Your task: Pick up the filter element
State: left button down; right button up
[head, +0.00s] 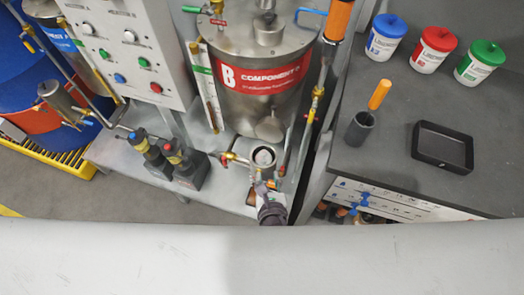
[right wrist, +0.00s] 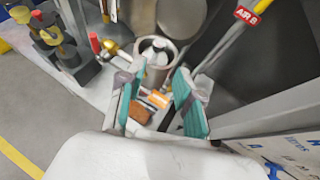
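A round metal filter housing (head: 263,157) stands open-topped below the front of the steel tank in the head view. A pale round part, which looks like the filter element (right wrist: 157,56), sits inside the housing's ring in the right wrist view. My right gripper (head: 267,188) is just in front of the housing in the head view. In the right wrist view the right gripper (right wrist: 154,88) has its two teal-padded fingers apart, with nothing held between them. The housing shows beyond the gap between the fingers. My left gripper is not in view.
The steel tank (head: 262,100) stands behind the housing, with pipes and valves around it. Two dark pumps (head: 187,165) stand to its left.

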aim_at(264, 155)
jog(key=x, duration=0.8)
jog(key=shift+w+b, duration=0.15)
jog(key=shift+b, duration=0.25)
jog(key=x, duration=0.5)
jog(key=shift+a+f+b, duration=0.15)
jog(key=shift+a+b, duration=0.1)
jog(key=shift+b, duration=0.1)
grip_shut()
